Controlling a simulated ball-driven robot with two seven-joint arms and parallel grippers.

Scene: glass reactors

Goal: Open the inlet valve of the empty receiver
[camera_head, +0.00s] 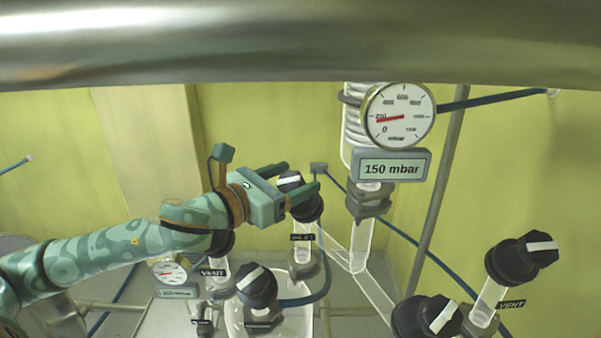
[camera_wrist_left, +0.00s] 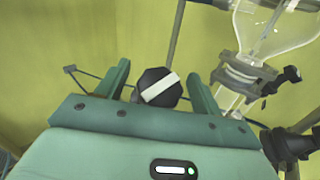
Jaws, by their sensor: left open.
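A black valve knob with a white bar (camera_head: 307,205) tops a glass stem with a label that seems to read INLET (camera_head: 302,238), left of the centre column. My left gripper (camera_head: 303,178) is open, with its two fingers on either side of this knob. In the left wrist view the knob (camera_wrist_left: 158,88) sits between the open fingers (camera_wrist_left: 160,85), its white bar tilted; I cannot tell whether the fingers touch it. A glass receiver (camera_head: 300,322) stands below, mostly cut off, and its contents cannot be made out. My right gripper is out of view.
A black knob (camera_head: 257,284) stands low in front, and a VENT knob (camera_head: 222,242) is partly behind my left arm. More black knobs (camera_head: 522,258) (camera_head: 427,316) are at right. A gauge (camera_head: 399,116) and a 150 mbar display (camera_head: 391,166) hang on the column. A metal pipe (camera_head: 300,40) crosses the top.

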